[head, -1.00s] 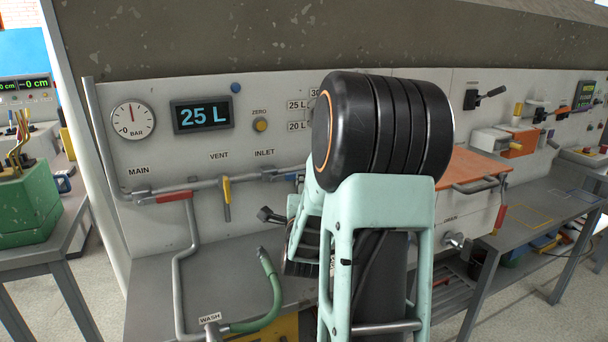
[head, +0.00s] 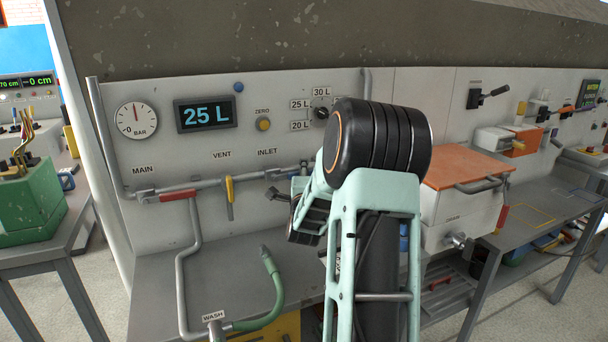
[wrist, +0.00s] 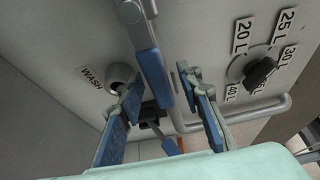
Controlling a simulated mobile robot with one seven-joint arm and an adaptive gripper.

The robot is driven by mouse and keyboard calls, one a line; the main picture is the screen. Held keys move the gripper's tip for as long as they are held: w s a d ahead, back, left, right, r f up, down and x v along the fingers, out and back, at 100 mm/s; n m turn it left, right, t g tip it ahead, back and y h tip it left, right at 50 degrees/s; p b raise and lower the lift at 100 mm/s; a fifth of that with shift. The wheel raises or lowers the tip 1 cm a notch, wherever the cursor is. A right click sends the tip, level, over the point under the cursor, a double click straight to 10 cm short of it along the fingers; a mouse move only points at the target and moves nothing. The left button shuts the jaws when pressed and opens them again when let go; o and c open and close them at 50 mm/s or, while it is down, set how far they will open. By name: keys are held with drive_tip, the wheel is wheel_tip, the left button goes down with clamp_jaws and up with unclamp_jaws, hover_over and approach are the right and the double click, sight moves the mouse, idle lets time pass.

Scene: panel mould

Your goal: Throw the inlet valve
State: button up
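The inlet valve has a blue handle (head: 283,173) that lies along the horizontal pipe, under the INLET label (head: 267,152). I see no clear contact with the handle. In the head view, my gripper (head: 280,194) is just below the handle and partly hidden by my arm.
The yellow vent handle (head: 229,190) hangs down to the left, and the red main handle (head: 178,194) lies level farther left. A dark selector knob (wrist: 260,71) with litre labels is nearby. A pipe (wrist: 235,117) runs close beside my fingers. The display (head: 205,114) reads 25 L.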

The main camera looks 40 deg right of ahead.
clamp_jaws()
drive_tip(key=shift+f, duration=0.1)
drive_tip(key=w+a+f+m+g+y+b, duration=0.1)
drive_tip(key=w+a+f+m+y+b, duration=0.1)
drive_tip(key=a+f+m+y+b, duration=0.5)
drive_tip(key=shift+a+f+m+g+y, duration=0.3)
drive_tip(key=shift+a+f+m, duration=0.35)
drive_tip(key=shift+m, duration=2.65)
drive_tip(key=shift+a, duration=0.1)
drive_tip(key=shift+o, duration=0.5)
unclamp_jaws()
